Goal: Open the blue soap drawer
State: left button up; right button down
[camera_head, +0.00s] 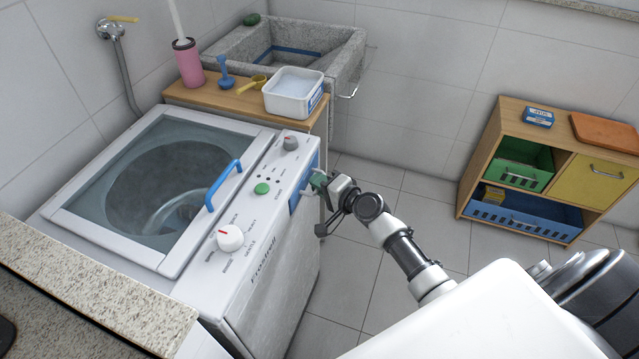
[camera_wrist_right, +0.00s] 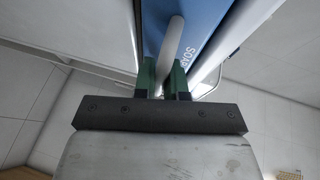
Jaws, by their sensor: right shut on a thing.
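The blue soap drawer (camera_head: 307,180) is in the front of the white washing machine (camera_head: 262,260), near its right corner. In the right wrist view the drawer front (camera_wrist_right: 205,22) shows blue with the letters "SOAP". Its pale handle (camera_wrist_right: 172,45) stands between the two green fingers of my right gripper (camera_wrist_right: 168,78), which is shut on it. In the head view my right gripper (camera_head: 318,183) is at the drawer front and hides part of it. The drawer appears flush or nearly flush; I cannot tell exactly. My left gripper is not in view.
The washer's glass lid with a blue handle (camera_head: 222,185) is closed. A wooden shelf (camera_head: 240,97) behind holds a white tub (camera_head: 293,95). A low cabinet (camera_head: 545,165) stands at the right. The tiled floor between it and the washer is free apart from my arm.

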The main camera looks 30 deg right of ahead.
jog(key=s+d+b, duration=0.3)
jog(key=s+d, duration=0.3)
jog(key=s, duration=0.1)
jog(key=shift+s+d, duration=0.25)
jog(key=shift+d, duration=0.05)
jog(key=c, duration=1.2)
grip_release()
jog(key=b+v, duration=0.2)
jog(key=v, duration=0.8)
jog(key=shift+s, duration=0.35)
